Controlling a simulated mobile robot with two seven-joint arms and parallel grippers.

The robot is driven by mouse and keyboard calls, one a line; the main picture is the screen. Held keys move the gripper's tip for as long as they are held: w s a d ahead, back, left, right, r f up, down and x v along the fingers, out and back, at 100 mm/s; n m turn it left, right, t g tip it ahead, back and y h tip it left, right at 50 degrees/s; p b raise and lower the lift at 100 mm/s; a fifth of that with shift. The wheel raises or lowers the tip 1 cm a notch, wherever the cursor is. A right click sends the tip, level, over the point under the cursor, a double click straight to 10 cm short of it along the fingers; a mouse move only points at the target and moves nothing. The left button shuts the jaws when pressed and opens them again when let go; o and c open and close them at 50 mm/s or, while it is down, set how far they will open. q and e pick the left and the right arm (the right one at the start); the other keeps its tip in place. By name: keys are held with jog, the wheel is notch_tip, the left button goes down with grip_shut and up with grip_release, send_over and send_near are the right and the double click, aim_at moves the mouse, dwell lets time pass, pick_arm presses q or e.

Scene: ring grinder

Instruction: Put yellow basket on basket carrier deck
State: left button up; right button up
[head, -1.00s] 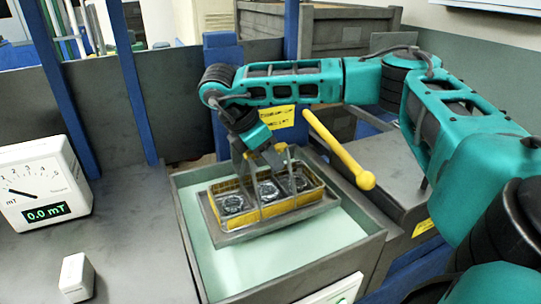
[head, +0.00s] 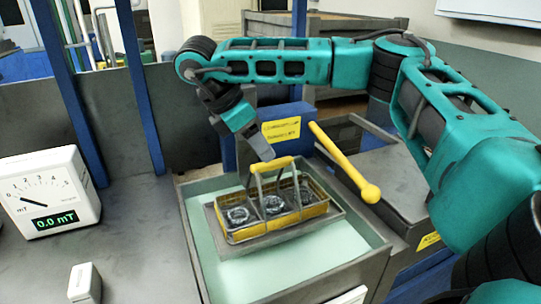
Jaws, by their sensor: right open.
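The yellow basket (head: 285,221) has a grey handle frame with a yellow grip (head: 270,164) and holds several round dark metal rings. It appears to sit upright on the grey carrier deck (head: 236,244), inside the pale green tub (head: 212,260). My right gripper (head: 262,150) is open, just above and left of the yellow grip; any small gap to it is hard to judge. One finger shows clearly, the other is mostly hidden. My left gripper is not in view.
A long yellow lever with a round knob (head: 370,193) slants beside the tub on the right. A white gauge reading 0.0 mT (head: 49,190) and a small white block (head: 84,282) stand on the grey bench at left. Blue posts (head: 141,90) rise behind the bench.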

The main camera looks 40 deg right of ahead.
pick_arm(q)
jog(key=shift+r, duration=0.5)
pick_arm(e)
jog(key=shift+v, duration=1.9)
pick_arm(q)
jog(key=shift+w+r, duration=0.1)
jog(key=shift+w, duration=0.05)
